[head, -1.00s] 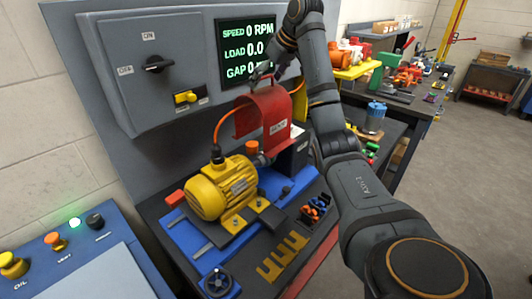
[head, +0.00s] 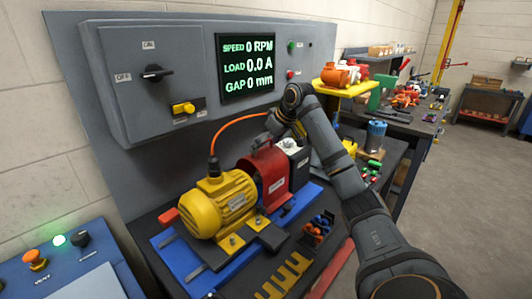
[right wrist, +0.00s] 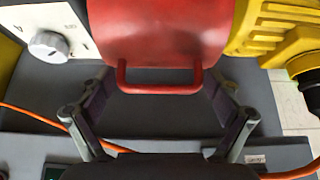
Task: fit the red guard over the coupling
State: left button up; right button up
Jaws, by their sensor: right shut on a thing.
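The red guard (head: 273,174), an arched cover with a label and a top handle, stands between the yellow motor (head: 219,203) and a dark block with a light top (head: 297,154). It appears level with the motor and down over the shaft line. The coupling is hidden, so I cannot tell whether the guard is fully seated. My right gripper (head: 271,130) is above the guard and shut on its handle. The right wrist view shows the red handle (right wrist: 160,89) between the fingers, with the guard (right wrist: 158,30) beyond. My left gripper is not in view.
An orange cable (head: 238,119) arches from the motor past my right gripper. A grey control panel (head: 150,85) with a screen stands close behind. A small bin of parts (head: 318,228) and a yellow slotted strip (head: 285,277) lie in front. A blue console (head: 75,265) is at lower left.

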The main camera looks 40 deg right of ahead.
notch_tip(320, 180, down, 2)
jog(key=shift+d+f, duration=0.1)
jog(key=shift+f, duration=0.15)
jog(key=shift+r, duration=0.1)
jog(key=o, duration=1.5)
jog(key=shift+s, duration=0.1)
jog(key=b+v, duration=0.1)
jog(key=v, duration=1.1)
